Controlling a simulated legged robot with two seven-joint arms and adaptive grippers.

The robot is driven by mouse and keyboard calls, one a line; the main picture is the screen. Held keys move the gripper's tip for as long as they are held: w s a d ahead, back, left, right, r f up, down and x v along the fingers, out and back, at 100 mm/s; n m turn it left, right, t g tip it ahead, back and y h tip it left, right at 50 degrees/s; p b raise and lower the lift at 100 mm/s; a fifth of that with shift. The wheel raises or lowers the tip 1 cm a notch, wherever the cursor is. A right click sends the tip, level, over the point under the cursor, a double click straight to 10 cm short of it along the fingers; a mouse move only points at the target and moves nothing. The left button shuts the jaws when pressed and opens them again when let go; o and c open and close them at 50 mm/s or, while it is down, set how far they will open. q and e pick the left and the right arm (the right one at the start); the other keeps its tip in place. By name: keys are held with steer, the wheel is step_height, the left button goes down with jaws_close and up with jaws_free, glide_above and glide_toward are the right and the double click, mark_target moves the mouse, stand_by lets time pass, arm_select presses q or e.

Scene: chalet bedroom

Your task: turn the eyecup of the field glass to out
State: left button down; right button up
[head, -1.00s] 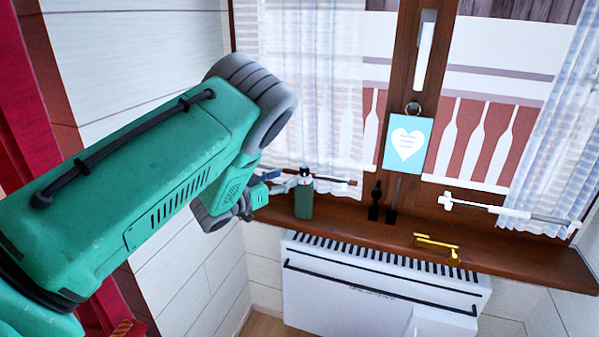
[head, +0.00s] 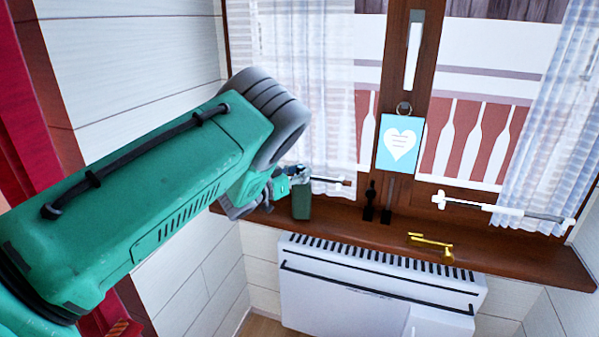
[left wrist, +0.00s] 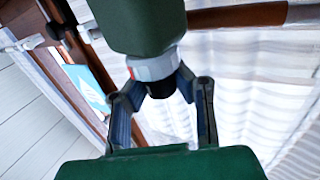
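The field glass (head: 302,201) is a dark green upright body on the left part of the window sill in the head view. In the left wrist view its green body (left wrist: 138,24) enters from the top. Below it are a pale ring (left wrist: 154,67) with a red mark and a short black eyecup (left wrist: 161,88). My left gripper (left wrist: 160,86) has its fingers on either side of the eyecup, spread apart; contact is hard to tell. In the head view my left gripper (head: 291,178) is at the top of the field glass, partly hidden by my arm. My right gripper is not in view.
The brown sill (head: 350,221) also bears dark upright pieces (head: 386,204) and a brass handle (head: 432,243). A blue heart card (head: 400,145) hangs on the window frame. Sheer curtains hang close behind the field glass. A white heater (head: 370,285) stands below.

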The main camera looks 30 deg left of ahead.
arm_select(q)
steer(key=shift+d+r, duration=0.2)
steer(key=shift+a+f, duration=0.2)
steer(key=shift+a, duration=0.3)
steer(key=shift+a+f, duration=0.15)
steer(key=shift+a, duration=0.35)
steer(key=shift+d+r+n+y, duration=0.3)
steer(key=shift+d+y, duration=0.1)
steer(key=shift+d, duration=0.45)
steer(key=shift+a+f, duration=0.25)
steer(key=shift+a, duration=0.45)
steer(key=shift+d+r, duration=0.2)
steer(key=shift+d, duration=0.35)
steer(key=shift+a, duration=0.15)
steer(key=shift+a+f, duration=0.15)
steer(key=shift+a, duration=0.15)
steer(key=shift+d, duration=0.1)
